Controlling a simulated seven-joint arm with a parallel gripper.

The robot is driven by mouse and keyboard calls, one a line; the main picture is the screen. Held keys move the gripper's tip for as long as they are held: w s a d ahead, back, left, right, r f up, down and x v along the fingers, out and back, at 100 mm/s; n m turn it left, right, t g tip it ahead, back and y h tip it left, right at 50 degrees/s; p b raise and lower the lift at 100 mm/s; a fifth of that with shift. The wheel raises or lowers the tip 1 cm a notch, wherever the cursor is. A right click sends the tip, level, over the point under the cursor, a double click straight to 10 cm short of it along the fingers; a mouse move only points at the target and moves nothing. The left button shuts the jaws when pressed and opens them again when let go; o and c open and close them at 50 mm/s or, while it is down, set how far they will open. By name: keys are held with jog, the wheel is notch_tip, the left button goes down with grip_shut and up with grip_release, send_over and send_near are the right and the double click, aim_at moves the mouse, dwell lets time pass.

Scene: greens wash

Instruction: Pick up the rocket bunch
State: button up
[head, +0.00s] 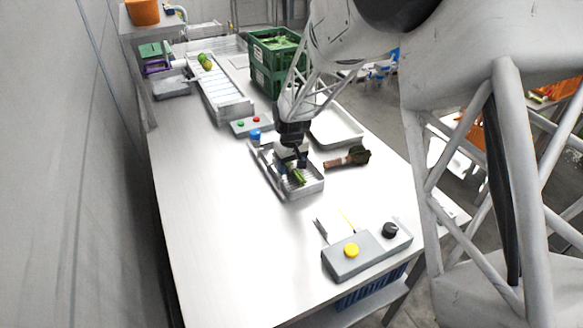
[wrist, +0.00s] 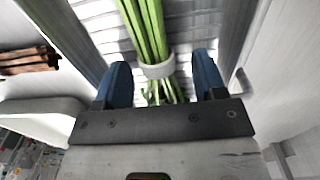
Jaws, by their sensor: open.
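A bunch of bright green stems with a pale band (wrist: 158,70) lies in the ribbed metal tray (head: 305,192). It looks like the rocket bunch, though no label shows. In the head view a bit of its green (head: 298,177) shows below my gripper (head: 294,163); the rest is hidden. In the wrist view my gripper (wrist: 162,78) is open, with one blue finger on each side of the banded stems. The stems run between the fingers; I cannot tell whether either finger touches them.
A dark-leaved bunch with reddish-brown stems (head: 347,158) lies on the table (head: 205,235) right of the tray. A pale empty tray (head: 337,130) is behind it. A grey box with a yellow button (head: 351,251) stands in front. The table's left side is clear.

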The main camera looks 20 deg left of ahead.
aim_at(292, 163)
jog(key=c, duration=1)
jog(key=shift+c, duration=0.3)
jog(key=shift+r, duration=0.1)
jog(key=shift+r, duration=4.95)
